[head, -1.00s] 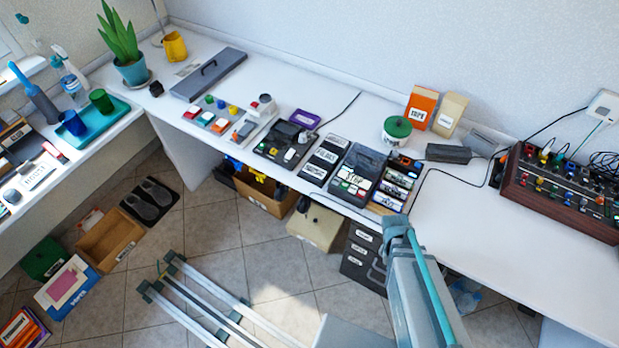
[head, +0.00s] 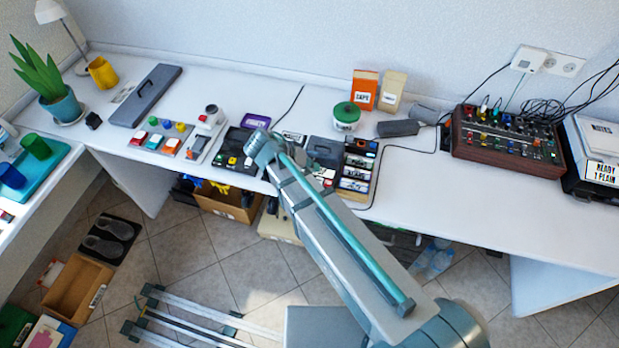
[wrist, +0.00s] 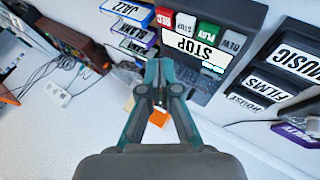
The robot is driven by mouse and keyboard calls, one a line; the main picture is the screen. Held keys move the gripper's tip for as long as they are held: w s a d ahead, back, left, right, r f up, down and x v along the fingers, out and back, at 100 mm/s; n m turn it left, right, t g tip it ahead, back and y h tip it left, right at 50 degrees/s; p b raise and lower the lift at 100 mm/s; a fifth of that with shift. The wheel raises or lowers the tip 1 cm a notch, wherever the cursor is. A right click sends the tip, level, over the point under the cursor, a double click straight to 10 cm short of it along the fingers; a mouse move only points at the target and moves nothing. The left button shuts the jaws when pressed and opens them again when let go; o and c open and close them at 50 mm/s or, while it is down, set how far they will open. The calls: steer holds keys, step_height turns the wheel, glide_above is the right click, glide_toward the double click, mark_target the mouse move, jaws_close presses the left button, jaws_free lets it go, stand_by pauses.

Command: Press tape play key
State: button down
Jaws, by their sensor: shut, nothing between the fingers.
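The tape player (head: 325,151) is a dark box on the long white bench, partly hidden by my arm in the head view. In the wrist view its key row (wrist: 200,35) shows upside down: a red key (wrist: 164,17), a grey key (wrist: 185,22), the green PLAY key (wrist: 208,31) and a grey REW key (wrist: 232,40). A white STOP label (wrist: 193,47) lies along the keys. My gripper (wrist: 158,65) is shut and empty, its tips appearing beside the key row near the label's end. I cannot tell their height. The head view does not show the fingers clearly.
A rack of labelled cassettes (head: 357,170) stands right of the player. Labelled boxes, FILMS (wrist: 267,88) among them, lie on its other side. A green-lidded tub (head: 346,116), a grey block (head: 397,128) and a mixer (head: 508,137) stand on the bench.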

steer(key=shift+m+t+h, duration=0.3)
steer(key=shift+m+t, duration=0.1)
steer(key=shift+m, duration=0.4)
steer(key=r, duration=0.1)
steer(key=w+a+r, duration=0.1)
steer(key=r, duration=0.2)
steer(key=shift+w+a, duration=0.15)
steer(key=shift+w, duration=0.1)
step_height(320, 180, down, 8)
steer(key=b, duration=0.4)
steer(key=shift+f+b, duration=0.3)
steer(key=shift+f, duration=0.1)
stand_by(0.5)
steer(key=shift+f+b, duration=0.45)
steer(key=shift+b, duration=0.15)
